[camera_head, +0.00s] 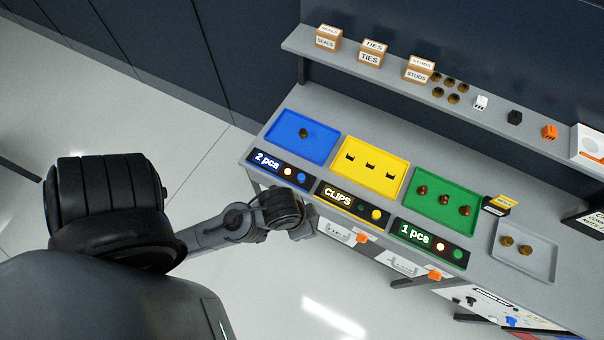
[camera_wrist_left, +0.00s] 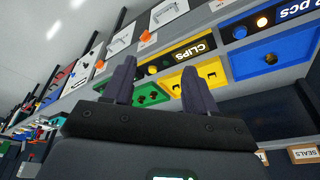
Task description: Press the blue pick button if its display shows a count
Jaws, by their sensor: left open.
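The blue station's display (camera_head: 267,160) reads "2 pcs" in the head view. Beside it are a lit pale lamp (camera_head: 287,171) and the blue pick button (camera_head: 301,177). The blue tray (camera_head: 285,124) behind the panel holds one brown round part (camera_head: 303,132). My left gripper (camera_wrist_left: 158,66) is open and empty, its fingers apart. In the head view it is by the bench's front edge, apart from the button. My right gripper is not visible.
A yellow tray (camera_head: 375,145) with a "CLIPS" panel (camera_head: 338,194) and a green tray (camera_head: 425,178) with a "1 pcs" panel (camera_head: 415,233) stand to the right. A grey tray (camera_head: 505,260) follows. A shelf (camera_head: 390,75) with labelled boxes runs behind.

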